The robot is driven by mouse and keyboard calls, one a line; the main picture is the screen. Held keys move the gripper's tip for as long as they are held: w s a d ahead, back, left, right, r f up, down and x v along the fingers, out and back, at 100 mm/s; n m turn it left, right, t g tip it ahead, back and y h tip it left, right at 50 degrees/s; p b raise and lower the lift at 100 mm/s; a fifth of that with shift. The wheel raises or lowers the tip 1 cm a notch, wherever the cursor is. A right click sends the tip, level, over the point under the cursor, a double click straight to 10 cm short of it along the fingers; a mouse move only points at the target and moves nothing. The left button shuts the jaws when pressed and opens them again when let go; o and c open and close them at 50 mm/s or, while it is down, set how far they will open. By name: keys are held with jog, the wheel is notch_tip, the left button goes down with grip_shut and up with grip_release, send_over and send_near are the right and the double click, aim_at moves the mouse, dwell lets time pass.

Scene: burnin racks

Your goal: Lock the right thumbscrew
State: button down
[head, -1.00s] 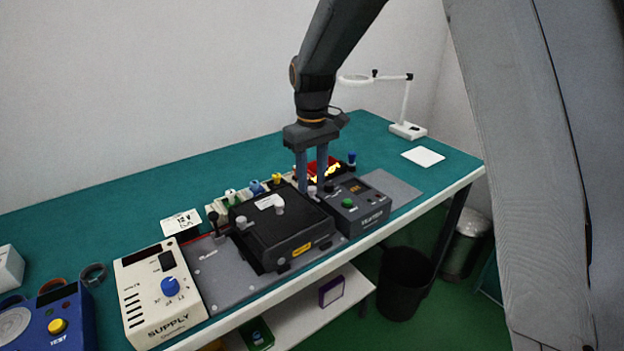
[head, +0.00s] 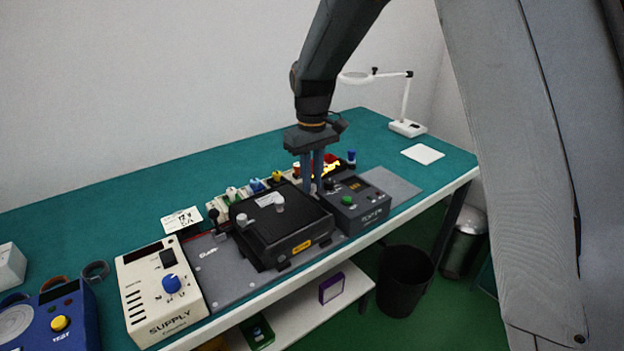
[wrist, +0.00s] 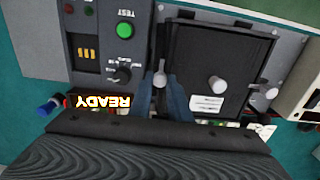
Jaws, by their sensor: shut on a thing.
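The right thumbscrew (wrist: 160,79) is a small pale grey knob with a slim stem at the right edge of the black lidded box (head: 300,233). My gripper (wrist: 165,88) points down over it with its two blue-grey fingers shut on it. In the head view my gripper (head: 313,189) reaches down to the same corner, and the fingers largely hide the thumbscrew. The left thumbscrew (head: 241,220) stands at the other side of the box; it also shows in the wrist view (wrist: 271,92). A pale lid knob (head: 280,206) stands on the closed lid.
The grey tester (head: 358,203) with a green button sits close to the right of the box. A cream supply (head: 160,292) stands left. Behind are several coloured connectors and a lit READY sign (wrist: 103,101). The teal bench is clear at the back left.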

jog(key=m+p, duration=0.1)
jog(key=m, duration=0.3)
jog(key=shift+r, duration=0.1)
jog(key=m+p, duration=0.1)
jog(key=m, duration=0.3)
jog(key=shift+m, duration=0.4)
jog(key=m+p, duration=0.1)
jog(key=m, duration=0.3)
jog(key=shift+m, duration=0.3)
jog(key=shift+m+p, duration=0.4)
jog(key=shift+m, duration=1.6)
jog(key=shift+w, duration=0.1)
jog(key=c, duration=1.7)
grip_release()
jog(key=shift+o, duration=0.2)
